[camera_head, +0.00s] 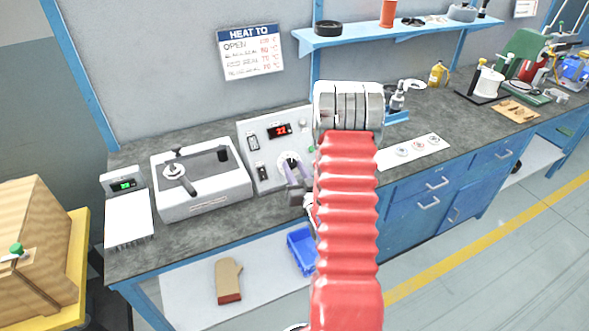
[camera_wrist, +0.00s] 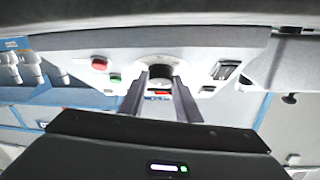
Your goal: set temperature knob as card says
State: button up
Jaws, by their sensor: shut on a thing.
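The white control box (camera_head: 247,134) stands on the bench with a red display (camera_head: 279,130) that seems to read 22. Its dark temperature knob (camera_head: 290,160) sits on a pale round dial below the display. My gripper (camera_head: 293,167) reaches the knob from the front, its two fingers shut on it. In the wrist view the knob (camera_wrist: 161,70) shows between the fingertips of my gripper (camera_wrist: 161,76). The knob's pointer and scale are too small to read. The card (camera_head: 251,52) on the wall is headed "HEAT TO" and lists several lines with red temperatures, too blurred to read surely.
A grey-white machine with a lever (camera_head: 203,183) stands left of the box. A small scale-like unit (camera_head: 124,184) with a green display is further left. The box also carries a rocker switch (camera_wrist: 227,69), a red button (camera_wrist: 99,63) and a green button (camera_wrist: 115,78).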

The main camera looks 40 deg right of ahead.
jog(key=shift+d+n, duration=0.1)
jog(key=shift+n, duration=0.2)
jog(key=shift+d+n+t+y, duration=0.2)
jog(key=shift+n+t+y, duration=0.4)
jog(key=shift+n+y, duration=1.35)
jog(key=shift+n, duration=0.25)
jog(key=o, duration=1.1)
jog(key=shift+s, duration=0.1)
jog(key=shift+c, duration=0.2)
jog(key=shift+s, duration=0.15)
jog(key=s+a, duration=0.2)
jog(key=s, duration=1.1)
jog(key=shift+s+a, duration=0.15)
jog(key=shift+a, duration=0.05)
